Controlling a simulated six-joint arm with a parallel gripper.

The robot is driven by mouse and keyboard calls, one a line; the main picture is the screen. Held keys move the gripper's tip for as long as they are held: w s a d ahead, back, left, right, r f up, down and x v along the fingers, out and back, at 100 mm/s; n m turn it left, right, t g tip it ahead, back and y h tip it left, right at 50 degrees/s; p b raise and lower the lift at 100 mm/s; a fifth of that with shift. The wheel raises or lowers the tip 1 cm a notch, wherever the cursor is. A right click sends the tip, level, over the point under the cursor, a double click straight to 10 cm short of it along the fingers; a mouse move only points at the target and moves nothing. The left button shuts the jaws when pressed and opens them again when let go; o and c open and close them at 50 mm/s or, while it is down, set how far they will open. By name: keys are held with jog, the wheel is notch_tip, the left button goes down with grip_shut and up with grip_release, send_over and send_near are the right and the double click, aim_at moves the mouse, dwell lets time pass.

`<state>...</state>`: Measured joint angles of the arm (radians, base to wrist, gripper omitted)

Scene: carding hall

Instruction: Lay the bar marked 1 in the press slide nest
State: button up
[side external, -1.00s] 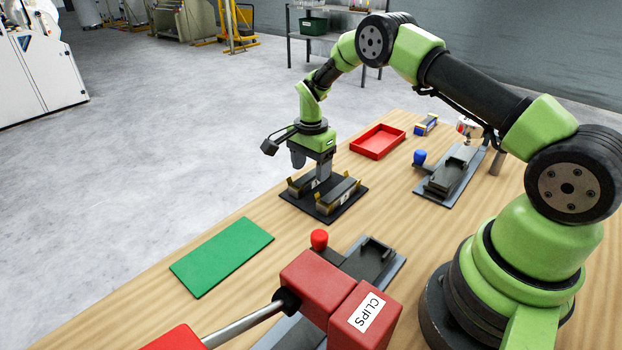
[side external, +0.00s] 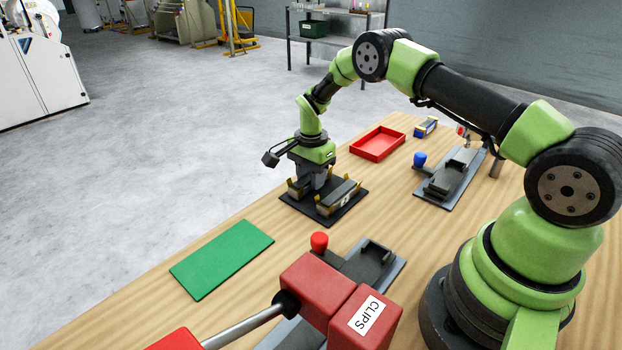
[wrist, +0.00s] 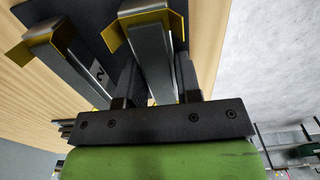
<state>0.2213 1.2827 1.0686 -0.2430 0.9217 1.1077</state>
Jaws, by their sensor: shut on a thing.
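A black rack plate (side external: 322,219) on the wooden table carries two dark metal bars in gold brackets. My gripper (side external: 317,184) is down over the rack, shut on the left bar. In the wrist view this held bar (wrist: 151,62) runs between my two fingers, a gold bracket at its far end. Its own mark is hidden in both current views. The other bar (side external: 343,190) lies beside it by a 2 mark. One slide with a U-shaped nest (side external: 377,257) and red knob is in front; another slide (side external: 452,172) with a blue knob is behind. I cannot tell which is the press slide.
A red lever machine labelled CLIPS (side external: 340,300) stands in the foreground. A green mat (side external: 222,257) lies at left front. Bare table separates the rack from the mat.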

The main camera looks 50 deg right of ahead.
jog(key=s+a+r+n, duration=0.25)
jog(key=r+n, duration=0.25)
jog(key=r, duration=0.3)
jog(key=s+a+r+n, duration=0.25)
jog(key=r+n, duration=0.25)
jog(key=r, duration=0.4)
jog(key=s+a+n, duration=0.4)
jog(key=s+n, duration=0.4)
jog(key=shift+s, duration=0.1)
jog(key=w+d+f, duration=0.2)
jog(key=w+d, duration=0.1)
jog(key=w, duration=0.1)
jog(key=w+d+f, duration=0.2)
jog(key=w, duration=0.2)
jog(key=w+d+f, duration=0.3)
jog(key=w, duration=0.2)
jog(key=shift+d, duration=0.3)
notch_tip(320, 180, down, 10)
jog(key=shift+w+d+f, duration=0.1)
jog(key=shift+d, duration=0.05)
